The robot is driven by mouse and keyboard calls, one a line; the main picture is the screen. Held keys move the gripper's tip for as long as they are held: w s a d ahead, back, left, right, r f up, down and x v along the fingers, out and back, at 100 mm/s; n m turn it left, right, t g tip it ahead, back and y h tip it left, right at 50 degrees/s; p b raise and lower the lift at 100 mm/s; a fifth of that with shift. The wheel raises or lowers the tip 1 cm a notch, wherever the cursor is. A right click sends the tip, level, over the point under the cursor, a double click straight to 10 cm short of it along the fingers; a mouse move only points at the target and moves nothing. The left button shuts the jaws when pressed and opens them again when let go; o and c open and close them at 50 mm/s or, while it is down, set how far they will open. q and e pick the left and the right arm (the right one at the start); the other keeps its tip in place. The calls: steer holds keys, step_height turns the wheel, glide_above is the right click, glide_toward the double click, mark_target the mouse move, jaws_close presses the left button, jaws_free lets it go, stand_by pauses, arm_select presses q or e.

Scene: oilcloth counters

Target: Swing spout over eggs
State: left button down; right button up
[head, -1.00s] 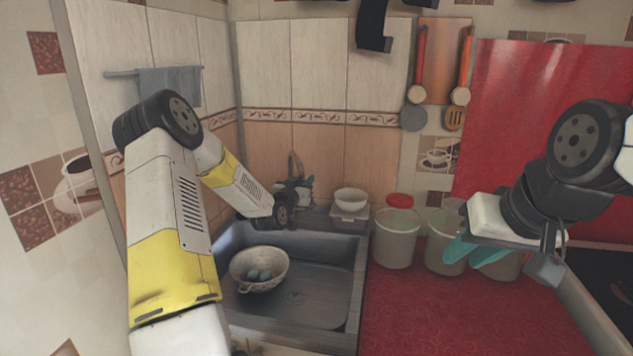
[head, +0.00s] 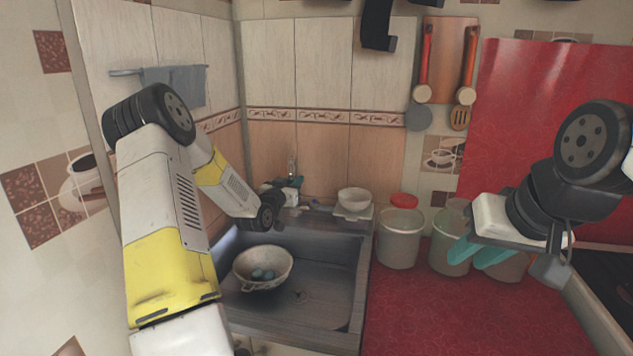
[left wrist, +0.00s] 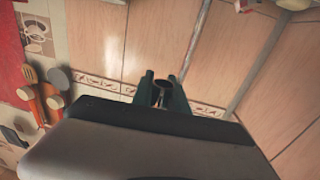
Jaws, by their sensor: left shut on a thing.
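The spout (head: 292,167) rises at the back of the sink, partly hidden by my left gripper (head: 291,184), which is shut on it. In the left wrist view, my gripper fingers (left wrist: 164,92) stand on both sides of the spout's dark round end (left wrist: 163,83). The spout is behind the colander in the head view. My right gripper (head: 479,252) is open and empty over the red counter, its teal fingers apart.
A small white bowl (head: 354,198) stands on the sink's back right corner. A towel (head: 175,88) hangs on the left wall. Utensils (head: 422,65) hang at the back.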

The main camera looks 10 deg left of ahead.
arm_select(q)
steer(key=a, duration=0.7)
steer(key=shift+s, duration=0.35)
steer(key=shift+a, duration=0.2)
stand_by(0.4)
stand_by(1.4)
steer(key=c, duration=1.3)
jaws_free()
steer(key=shift+d, duration=0.1)
steer(key=s+a, duration=0.1)
steer(key=s, duration=0.6)
steer(key=shift+s, duration=0.35)
steer(key=shift+a, duration=0.1)
